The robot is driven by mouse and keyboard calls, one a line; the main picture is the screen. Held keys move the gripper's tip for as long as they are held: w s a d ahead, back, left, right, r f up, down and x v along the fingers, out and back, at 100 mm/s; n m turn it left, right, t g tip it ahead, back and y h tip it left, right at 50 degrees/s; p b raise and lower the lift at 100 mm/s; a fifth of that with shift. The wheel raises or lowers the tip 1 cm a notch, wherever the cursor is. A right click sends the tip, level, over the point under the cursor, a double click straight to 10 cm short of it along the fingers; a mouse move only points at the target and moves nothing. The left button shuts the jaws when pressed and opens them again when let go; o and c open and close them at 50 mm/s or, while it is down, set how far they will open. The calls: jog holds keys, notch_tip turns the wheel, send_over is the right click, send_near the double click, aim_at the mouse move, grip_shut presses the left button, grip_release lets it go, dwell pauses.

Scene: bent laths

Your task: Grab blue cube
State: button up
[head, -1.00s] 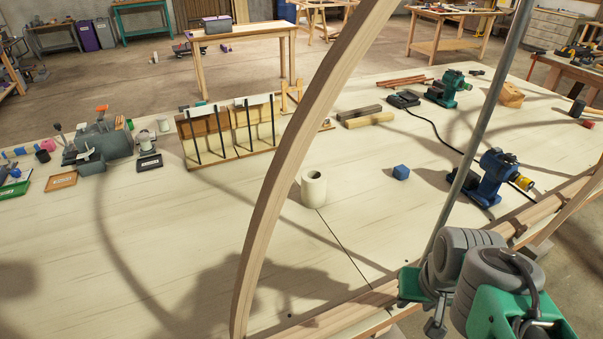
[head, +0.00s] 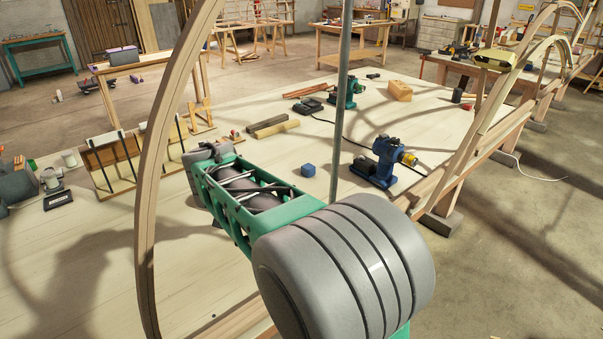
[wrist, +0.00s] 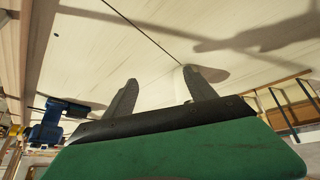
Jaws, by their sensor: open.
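The small blue cube (head: 308,169) sits on the pale wooden bench top (head: 100,245) in the head view, just left of a grey upright pole (head: 340,110). My green and grey arm crosses the head view in front of the bench, left of and nearer than the cube. My gripper (wrist: 160,76) shows in the wrist view with its two dark fingers spread apart and nothing between them. It faces the bench top. I do not make out the cube in the wrist view.
A blue bench machine (head: 385,162) stands right of the cube and also shows in the wrist view (wrist: 55,120). A bent wooden lath (head: 155,160) arches up at left. Two wood blocks (head: 275,127) lie behind the cube. A rack (head: 115,160) stands further left.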

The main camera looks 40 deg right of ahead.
aim_at(307, 167)
jog(key=w+d+f+m+h, duration=0.1)
jog(key=w+d+m, duration=0.1)
jog(key=w+d, duration=0.2)
jog(key=w+d+f+m+h, duration=0.1)
jog(key=w+d, duration=0.3)
jog(key=d, duration=0.4)
jog(key=w+d+f+m+h, duration=0.1)
jog(key=w+d+m+h, duration=0.2)
jog(key=w+d, duration=0.2)
jog(key=shift+d+f+g+b, duration=0.3)
jog(key=shift+d, duration=0.4)
jog(key=d+f+m+h, duration=0.1)
jog(key=d, duration=0.2)
jog(key=d+f+m+g+h, duration=0.1)
jog(key=d, duration=0.3)
jog(key=d+f+m+h, duration=0.1)
jog(key=d+f, duration=0.1)
jog(key=d, duration=0.1)
jog(key=shift+w+d+m+g+h, duration=0.2)
jog(key=shift+m+g+h, duration=0.1)
jog(key=shift+g, duration=0.1)
jog(key=x, duration=0.2)
jog(key=p+x, duration=0.1)
jog(key=x, duration=0.4)
jog(key=shift+w+d+r+p, duration=0.15)
jog(key=shift+w+d+p, duration=0.05)
jog(key=shift+d+p, duration=0.15)
jog(key=shift+c, duration=0.5)
jog(key=shift+a, duration=0.1)
grip_shut()
